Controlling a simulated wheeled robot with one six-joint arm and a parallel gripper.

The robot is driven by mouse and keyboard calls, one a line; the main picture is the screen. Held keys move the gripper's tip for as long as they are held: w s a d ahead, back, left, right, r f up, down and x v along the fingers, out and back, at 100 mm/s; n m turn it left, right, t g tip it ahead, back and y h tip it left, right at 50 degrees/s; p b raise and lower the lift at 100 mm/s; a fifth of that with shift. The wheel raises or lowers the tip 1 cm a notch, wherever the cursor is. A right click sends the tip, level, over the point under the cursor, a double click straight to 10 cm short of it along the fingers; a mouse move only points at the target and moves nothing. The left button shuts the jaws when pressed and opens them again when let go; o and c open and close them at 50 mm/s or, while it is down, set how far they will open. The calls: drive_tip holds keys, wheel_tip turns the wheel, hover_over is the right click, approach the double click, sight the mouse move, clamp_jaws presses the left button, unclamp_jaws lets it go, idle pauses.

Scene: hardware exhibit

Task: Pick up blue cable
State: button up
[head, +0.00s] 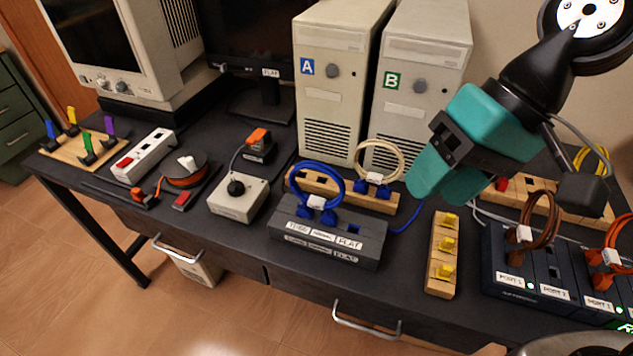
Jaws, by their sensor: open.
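The blue cable (318,167) is coiled in an upright loop with a white tag. Its blue plugs stand at the top of a dark grey box (350,254) labelled FLAT, at the middle of the desk. A blue strand also shows on the desk right of the box. My gripper (432,190), with teal fingers, is in the air to the right of the blue cable. It is apart from the cable and holds nothing that I can see. Its fingers overlap in this view, so the gap between them is hard to see.
A cream cable (383,148) stands on a wooden block just behind the blue one. A wooden block with yellow plugs (442,262) lies below my gripper. Brown cables (540,215) rise from dark port boxes at right. Two beige towers (333,90) stand behind.

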drive_tip(key=w+d+f+m+g+y, duration=0.15)
drive_tip(key=w+f+m+y, duration=0.3)
drive_tip(key=w+m, duration=0.5)
drive_tip(key=m+y, duration=0.4)
drive_tip(key=m, duration=0.4)
approach(330, 205)
drive_tip(key=a+r, duration=0.2)
drive_tip(key=a, duration=0.2)
drive_tip(key=shift+t+h, duration=0.25)
drive_tip(key=shift+s+d+f+p+x, duration=0.15)
drive_tip(key=shift+p+x, duration=0.15)
drive_tip(key=shift+x, duration=0.75)
drive_tip(key=shift+s+f+p+x, duration=0.15)
drive_tip(key=shift+p+x, duration=0.2)
drive_tip(key=shift+x, duration=0.75)
drive_tip(key=shift+s+d+f+p+x, duration=0.15)
drive_tip(key=shift+p+x, duration=0.15)
drive_tip(key=shift+x, duration=0.75)
clamp_jaws()
